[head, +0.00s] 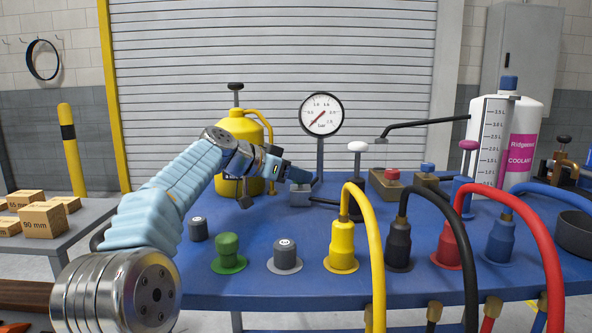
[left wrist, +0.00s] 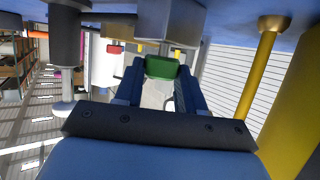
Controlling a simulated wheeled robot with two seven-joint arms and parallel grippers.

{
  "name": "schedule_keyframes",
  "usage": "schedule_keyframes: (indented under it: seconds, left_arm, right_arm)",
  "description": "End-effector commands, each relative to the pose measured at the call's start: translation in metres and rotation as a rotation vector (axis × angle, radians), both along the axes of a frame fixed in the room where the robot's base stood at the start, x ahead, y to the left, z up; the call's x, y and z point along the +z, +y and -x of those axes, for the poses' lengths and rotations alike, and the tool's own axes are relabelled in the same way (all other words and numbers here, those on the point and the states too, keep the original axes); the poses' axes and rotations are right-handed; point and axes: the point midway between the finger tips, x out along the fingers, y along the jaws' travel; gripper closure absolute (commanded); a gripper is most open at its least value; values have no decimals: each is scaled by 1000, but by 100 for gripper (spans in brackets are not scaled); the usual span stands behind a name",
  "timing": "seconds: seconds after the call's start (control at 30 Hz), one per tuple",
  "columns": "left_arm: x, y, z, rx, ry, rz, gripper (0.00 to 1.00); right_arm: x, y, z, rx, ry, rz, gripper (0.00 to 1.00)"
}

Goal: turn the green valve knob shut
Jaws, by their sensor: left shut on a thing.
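The green valve knob (left wrist: 163,67) shows in the left wrist view, between the two blue fingers of my left gripper (head: 299,176). The gripper is shut on the knob. A grey block (left wrist: 172,18) is right at the knob. In the head view the gripper reaches from the left to a grey block (head: 296,195) below the pressure gauge (head: 321,114), and the knob is hidden there. How far the knob is turned I cannot tell. My right gripper is not in view.
The blue table (head: 290,290) holds a yellow can (head: 240,130) behind my wrist. In front stand a green fitting (head: 229,253), a grey capped fitting (head: 285,256), and yellow, black and red hose plugs (head: 342,246). A white coolant tank (head: 520,130) is at right.

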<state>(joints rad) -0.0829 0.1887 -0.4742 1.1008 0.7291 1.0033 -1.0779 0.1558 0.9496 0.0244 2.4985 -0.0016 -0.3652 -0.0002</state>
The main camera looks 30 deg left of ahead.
Motion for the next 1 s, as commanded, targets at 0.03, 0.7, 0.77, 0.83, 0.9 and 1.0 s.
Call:
schedule_keyframes:
  seconds: [0.03,0.7,0.77,0.83,0.9,1.0]
  left_arm:
    - [3,4,-1,-26,3,0,91]
    - [2,5,-3,-342,-2,-1,91]
    - [1,5,-3,-346,-2,-1,91]
    - [1,5,-3,-348,-2,-2,91]
    - [1,5,-3,-348,-2,-2,91]
    - [1,5,-3,-348,-2,-2,91]
  right_arm:
    - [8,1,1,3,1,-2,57]
    - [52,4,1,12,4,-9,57]
    - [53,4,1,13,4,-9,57]
    - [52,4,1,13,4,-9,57]
    - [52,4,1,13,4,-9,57]
    - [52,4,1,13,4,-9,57]
